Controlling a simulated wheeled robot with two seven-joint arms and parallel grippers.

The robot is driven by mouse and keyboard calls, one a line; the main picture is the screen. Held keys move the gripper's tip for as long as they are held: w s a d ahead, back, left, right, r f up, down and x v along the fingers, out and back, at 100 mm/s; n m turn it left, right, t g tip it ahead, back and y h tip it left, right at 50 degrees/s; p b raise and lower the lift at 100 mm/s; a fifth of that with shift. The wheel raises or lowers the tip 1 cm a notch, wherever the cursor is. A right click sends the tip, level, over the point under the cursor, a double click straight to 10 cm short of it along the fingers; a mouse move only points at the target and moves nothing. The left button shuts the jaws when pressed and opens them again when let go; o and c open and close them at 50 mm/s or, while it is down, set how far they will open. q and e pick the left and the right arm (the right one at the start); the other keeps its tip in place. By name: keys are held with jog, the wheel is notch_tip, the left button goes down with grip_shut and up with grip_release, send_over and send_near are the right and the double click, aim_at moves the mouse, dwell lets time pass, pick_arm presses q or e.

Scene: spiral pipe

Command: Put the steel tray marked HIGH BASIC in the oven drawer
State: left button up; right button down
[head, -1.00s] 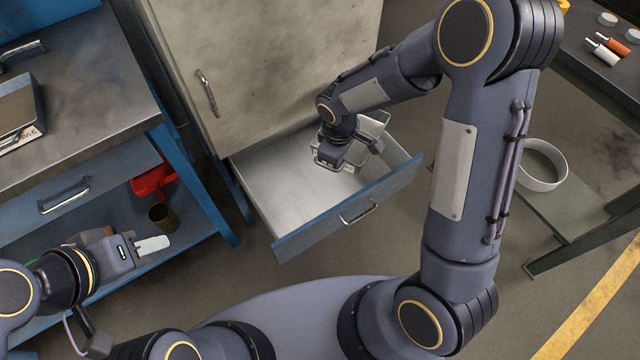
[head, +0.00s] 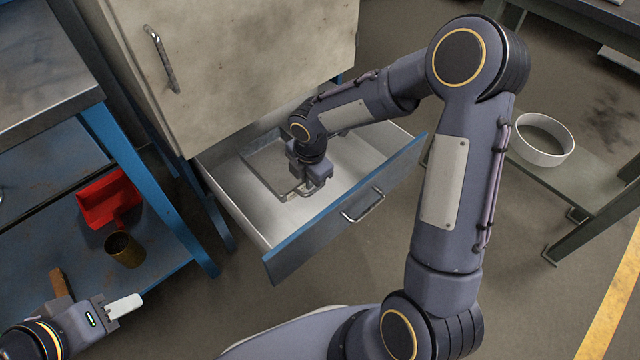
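The oven drawer (head: 235,206) is pulled out below the cabinet, with a pale inside and a blue front edge. A shallow grey steel tray (head: 262,160) is inside it, at or very near the drawer floor. A small pale label shows on its near side, too small to read. My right gripper (head: 306,191) reaches down into the drawer and appears shut on the tray's near rim; the fingers are partly hidden. The wrist and arm cover the tray's right part.
The cabinet door (head: 230,60) above the drawer is closed. A blue workbench (head: 45,80) at left has a red bin (head: 108,198) and a brass-coloured cup (head: 124,250) on its lower shelf.

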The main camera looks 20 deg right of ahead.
jog(key=b, duration=0.3)
send_over(326, 190)
jog(key=f, duration=0.7)
jog(key=shift+s+a, duration=0.15)
jog(key=shift+s, duration=0.05)
jog(key=f, duration=0.1)
jog(key=f+b, duration=0.1)
jog(key=f, duration=0.1)
jog(key=shift+w+d+f, duration=0.15)
jog(key=shift+d, duration=0.05)
jog(key=shift+f, duration=0.1)
jog(key=c, duration=2.1)
grip_release()
jog(key=shift+f, duration=0.15)
jog(key=o, duration=0.4)
